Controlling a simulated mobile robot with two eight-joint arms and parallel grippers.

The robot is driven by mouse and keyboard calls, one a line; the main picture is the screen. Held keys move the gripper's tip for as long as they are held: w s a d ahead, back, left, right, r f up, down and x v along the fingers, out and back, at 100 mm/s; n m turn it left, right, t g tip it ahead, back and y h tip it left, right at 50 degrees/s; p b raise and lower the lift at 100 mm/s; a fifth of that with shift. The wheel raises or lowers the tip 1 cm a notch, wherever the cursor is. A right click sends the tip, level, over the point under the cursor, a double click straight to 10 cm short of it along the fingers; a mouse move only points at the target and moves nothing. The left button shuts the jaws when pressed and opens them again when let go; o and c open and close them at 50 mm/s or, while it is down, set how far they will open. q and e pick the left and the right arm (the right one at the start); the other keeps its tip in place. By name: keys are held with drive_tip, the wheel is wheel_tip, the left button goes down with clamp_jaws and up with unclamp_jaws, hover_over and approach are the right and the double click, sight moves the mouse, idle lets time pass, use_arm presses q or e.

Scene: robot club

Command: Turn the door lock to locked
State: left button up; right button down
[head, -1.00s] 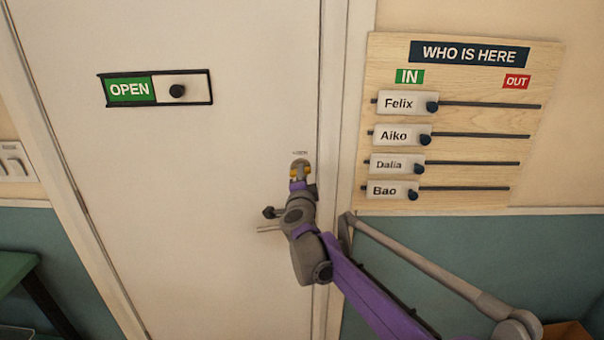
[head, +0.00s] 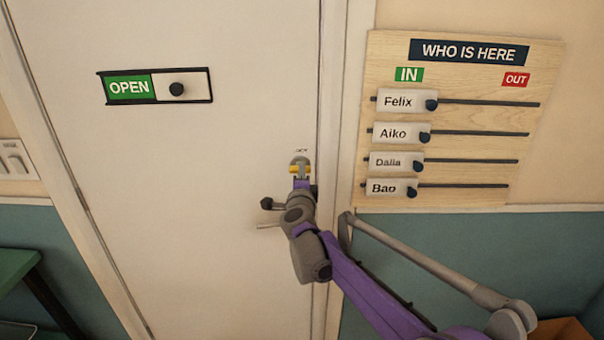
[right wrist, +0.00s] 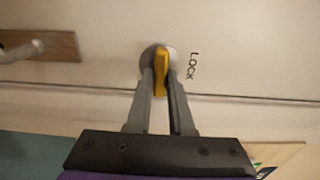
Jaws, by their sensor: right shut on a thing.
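The door lock is a yellow thumb-turn on a round grey base (head: 300,169), near the door's right edge. In the right wrist view the yellow turn (right wrist: 161,72) stands between the two grey fingers. My right gripper (right wrist: 162,90) is shut on it. In the head view the yellow bar lies about level across the door, and my right gripper (head: 302,184) is just below it. The word LOCK (right wrist: 193,66) is printed beside the base. The fingers hide part of the turn. My left gripper is not in view.
A door handle (right wrist: 18,52) on a brown plate is below the lock, partly hidden by my arm in the head view. A slider sign reading OPEN (head: 130,88) is on the door. A wooden name board (head: 470,195) hangs to the right.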

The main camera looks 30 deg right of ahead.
drive_tip(key=c, duration=0.8)
unclamp_jaws()
drive_tip(key=b+v, duration=0.1)
drive_tip(key=v, duration=0.9)
drive_tip(key=shift+s, duration=0.35)
drive_tip(key=shift+a, duration=0.2)
